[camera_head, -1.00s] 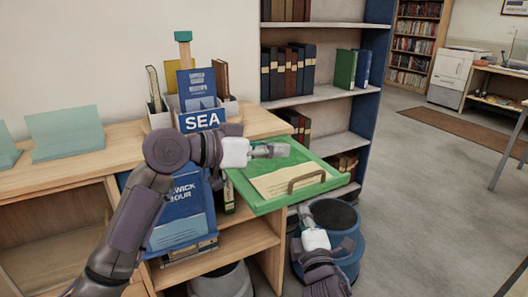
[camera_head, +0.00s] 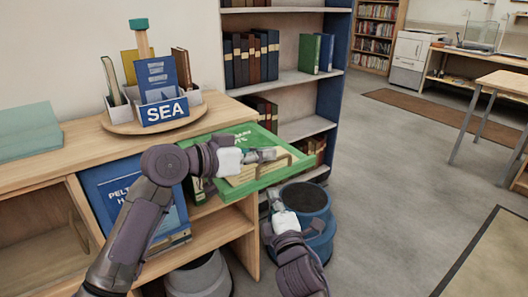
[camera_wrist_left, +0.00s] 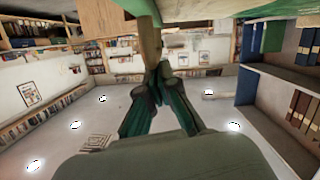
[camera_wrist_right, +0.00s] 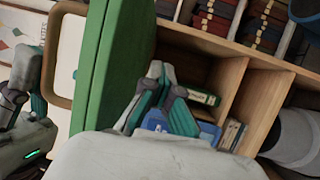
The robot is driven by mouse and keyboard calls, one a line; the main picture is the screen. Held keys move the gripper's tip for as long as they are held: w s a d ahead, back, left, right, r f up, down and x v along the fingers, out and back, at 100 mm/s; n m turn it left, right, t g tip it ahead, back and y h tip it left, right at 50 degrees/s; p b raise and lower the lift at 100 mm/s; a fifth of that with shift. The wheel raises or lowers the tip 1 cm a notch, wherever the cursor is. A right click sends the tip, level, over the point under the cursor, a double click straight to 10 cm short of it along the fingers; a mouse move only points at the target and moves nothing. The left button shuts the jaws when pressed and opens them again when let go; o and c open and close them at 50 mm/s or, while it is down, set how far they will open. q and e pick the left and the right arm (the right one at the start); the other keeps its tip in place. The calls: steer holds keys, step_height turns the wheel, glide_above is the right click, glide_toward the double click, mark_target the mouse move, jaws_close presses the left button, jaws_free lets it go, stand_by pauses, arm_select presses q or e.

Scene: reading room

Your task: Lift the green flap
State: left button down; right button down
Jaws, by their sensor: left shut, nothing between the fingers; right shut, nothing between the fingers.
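The green flap (camera_head: 228,138) juts out from the wooden cabinet, lying roughly flat, with a pale panel and a brown looped handle (camera_head: 259,173). My left gripper (camera_head: 272,153) is shut and empty above the flap, close to the handle. In the left wrist view, a brown bar (camera_wrist_left: 148,42), seemingly the handle, shows right at the fingertips; I cannot tell whether they touch. My right gripper (camera_head: 276,194) is shut and empty, lower, in front of the flap's near edge. In the right wrist view its fingertips (camera_wrist_right: 158,78) are beside the flap's green side (camera_wrist_right: 110,55).
A round tray (camera_head: 120,128) with a SEA-marked book holder (camera_head: 164,112) stands on the cabinet top. A blue bin (camera_head: 322,240) is below the flap. Blue-sided shelves (camera_head: 335,75) stand behind. The grey floor at right is open, with a table (camera_head: 505,82) beyond.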

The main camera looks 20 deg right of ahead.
arm_select(q)
steer(key=shift+s+f, duration=0.15)
steer(key=shift+f, duration=0.75)
steer(key=shift+d, duration=0.1)
arm_select(e)
steer(key=c, duration=1.9)
jaws_free()
steer(key=o, duration=0.4)
